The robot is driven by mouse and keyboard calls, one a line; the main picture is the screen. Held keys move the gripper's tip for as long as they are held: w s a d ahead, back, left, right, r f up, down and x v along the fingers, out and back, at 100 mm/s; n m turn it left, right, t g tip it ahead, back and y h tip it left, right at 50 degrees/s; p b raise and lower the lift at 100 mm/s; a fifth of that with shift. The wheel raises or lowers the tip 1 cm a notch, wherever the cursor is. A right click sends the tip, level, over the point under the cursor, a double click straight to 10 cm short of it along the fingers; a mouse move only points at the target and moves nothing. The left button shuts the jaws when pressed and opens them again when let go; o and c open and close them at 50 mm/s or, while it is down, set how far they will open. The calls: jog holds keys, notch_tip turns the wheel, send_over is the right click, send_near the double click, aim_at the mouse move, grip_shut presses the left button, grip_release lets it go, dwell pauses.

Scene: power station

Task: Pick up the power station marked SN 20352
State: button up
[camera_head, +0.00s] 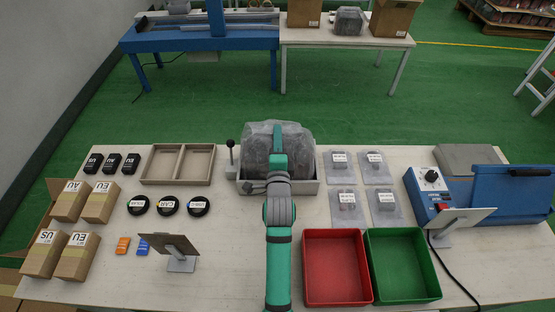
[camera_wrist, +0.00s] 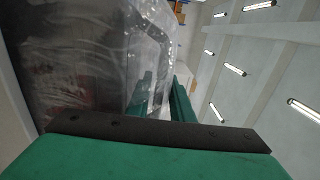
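A power station (camera_head: 296,140) in a clear plastic bag stands in a grey tray (camera_head: 306,187) at the middle of the table. I cannot read a serial number on it. My gripper (camera_head: 279,162) reaches over its front and middle from the near side. In the wrist view the bagged power station (camera_wrist: 85,60) fills the left. My two green fingers (camera_wrist: 163,98) stand close together, with the bag-covered handle (camera_wrist: 162,75) between them. I cannot tell whether they press on it.
A red bin (camera_head: 337,268) and a green bin (camera_head: 402,266) stand at the front right. Bagged parts (camera_head: 343,200) lie right of the tray. A lever (camera_head: 231,158) stands at its left. A blue machine (camera_head: 510,195) is at the right, cartons (camera_head: 78,258) at the left.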

grip_shut()
dwell(0.3)
jog(key=shift+a, duration=0.2)
dwell(0.4)
dwell(0.5)
jog(key=shift+d+r, duration=0.1)
jog(key=shift+r, duration=0.25)
